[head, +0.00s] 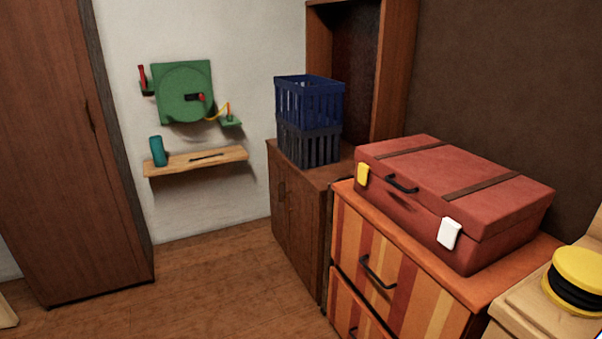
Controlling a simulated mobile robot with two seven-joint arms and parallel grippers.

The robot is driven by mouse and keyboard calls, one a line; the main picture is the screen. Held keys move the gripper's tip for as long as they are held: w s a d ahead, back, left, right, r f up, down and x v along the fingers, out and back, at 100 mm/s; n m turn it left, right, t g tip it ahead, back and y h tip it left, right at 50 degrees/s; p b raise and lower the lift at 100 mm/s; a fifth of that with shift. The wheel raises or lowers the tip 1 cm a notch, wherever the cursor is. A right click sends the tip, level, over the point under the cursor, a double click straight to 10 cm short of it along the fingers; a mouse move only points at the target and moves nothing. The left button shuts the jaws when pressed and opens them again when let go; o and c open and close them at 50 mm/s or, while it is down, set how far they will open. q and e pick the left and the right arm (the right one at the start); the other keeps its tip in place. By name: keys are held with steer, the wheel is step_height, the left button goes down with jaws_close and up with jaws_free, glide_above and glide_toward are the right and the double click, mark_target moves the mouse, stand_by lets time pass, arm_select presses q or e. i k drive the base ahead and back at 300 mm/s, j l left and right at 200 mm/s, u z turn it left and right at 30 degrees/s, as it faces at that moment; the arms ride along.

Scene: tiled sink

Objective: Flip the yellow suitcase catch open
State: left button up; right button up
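The red suitcase (450,182) lies flat on a striped drawer cabinet (385,262) at the right, with its lid shut. Its yellow catch (362,174) is on the front side at the left end, lying against the seam between lid and body. A white catch (449,233) is on the same side, nearer the right end. A dark handle (401,184) sits between the two catches. Neither of my grippers is in view.
Stacked blue and dark crates (309,120) stand on a brown cabinet (295,205) left of the suitcase. A yellow and black round object (574,282) is at the right edge. A wooden shelf (195,161) with a teal cylinder (158,151) hangs on the wall. Floor (215,285) in front is clear.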

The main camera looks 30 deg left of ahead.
mark_target(362, 176)
steer(key=u, duration=0.5)
steer(key=i+j, duration=1.6)
steer(key=j, duration=0.2)
steer(key=i+l+z, duration=0.05)
